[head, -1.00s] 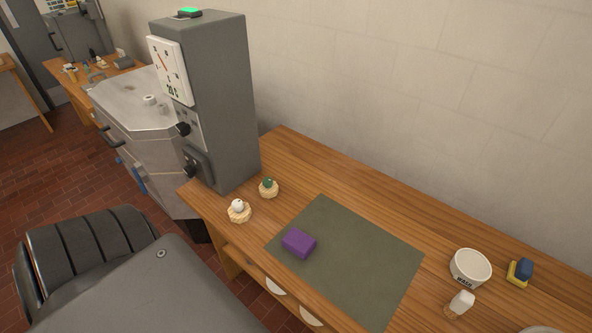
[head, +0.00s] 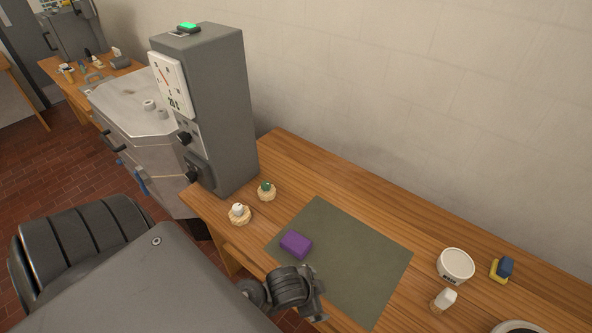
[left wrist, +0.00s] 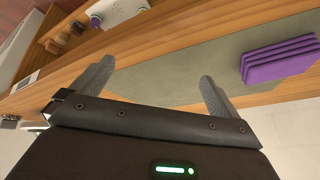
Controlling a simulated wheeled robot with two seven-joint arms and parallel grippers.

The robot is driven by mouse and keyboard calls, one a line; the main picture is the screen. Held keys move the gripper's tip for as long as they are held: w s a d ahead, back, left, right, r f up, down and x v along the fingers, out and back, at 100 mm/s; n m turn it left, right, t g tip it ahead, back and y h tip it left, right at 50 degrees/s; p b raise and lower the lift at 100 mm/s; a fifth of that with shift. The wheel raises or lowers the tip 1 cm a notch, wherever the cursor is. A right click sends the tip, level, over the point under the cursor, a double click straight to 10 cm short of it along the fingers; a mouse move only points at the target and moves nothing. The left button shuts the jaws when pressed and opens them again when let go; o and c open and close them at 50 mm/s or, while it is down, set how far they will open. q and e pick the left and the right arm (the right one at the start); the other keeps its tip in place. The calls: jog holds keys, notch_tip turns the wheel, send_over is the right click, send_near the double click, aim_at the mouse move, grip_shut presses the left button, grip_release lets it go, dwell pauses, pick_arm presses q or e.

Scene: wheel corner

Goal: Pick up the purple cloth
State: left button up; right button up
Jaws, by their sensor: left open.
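The purple cloth (head: 296,244) is a small folded block lying on the left part of the grey-green mat (head: 350,262) on the wooden bench. In the left wrist view the cloth (left wrist: 280,61) shows its stacked folds at the right, outside the fingers. My left gripper (left wrist: 155,82) is open and empty, with its two dark fingers wide apart and the cloth beyond the right-hand finger. In the head view my left wrist shows at the mat's front edge, beside the cloth and not visibly touching it; its fingertips are hard to make out. My right gripper is in neither view.
A tall grey cabinet (head: 205,110) with a dial stands at the bench's left end. Two small knobbed objects (head: 240,213) (head: 267,191) sit near it. A white bowl (head: 455,265), a white-topped bottle (head: 443,300) and a blue-and-yellow block (head: 502,269) stand at the right. The mat's middle is clear.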

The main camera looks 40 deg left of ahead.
pick_arm(q)
jog(key=w+d+r+m+t+h, duration=0.1)
jog(key=w+d+r+m+h, duration=0.2)
jog(key=w+d+r+m, duration=0.35)
jog(key=r+m+g+y+p, duration=0.2)
jog(key=m+g+y, duration=0.4)
jog(key=m, duration=1.5)
send_over(296, 241)
jog(key=h, duration=0.1)
jog(key=shift+g, duration=0.3)
jog(key=f+b, duration=0.1)
jog(key=f, duration=0.2)
jog(key=f+b, duration=0.1)
jog(key=f, duration=0.1)
jog(key=shift+w+d+f, duration=0.15)
jog(key=shift+w+f, duration=0.05)
jog(key=shift+f, duration=0.2)
jog(key=shift+s+f, duration=0.1)
jog(key=shift+f, duration=0.2)
jog(key=f, duration=0.3)
jog(key=shift+s+f, duration=0.15)
jog(key=shift+s, duration=0.05)
jog(key=shift+w+f, duration=0.1)
jog(key=shift+f, duration=0.5)
jog(key=c, duration=0.9)
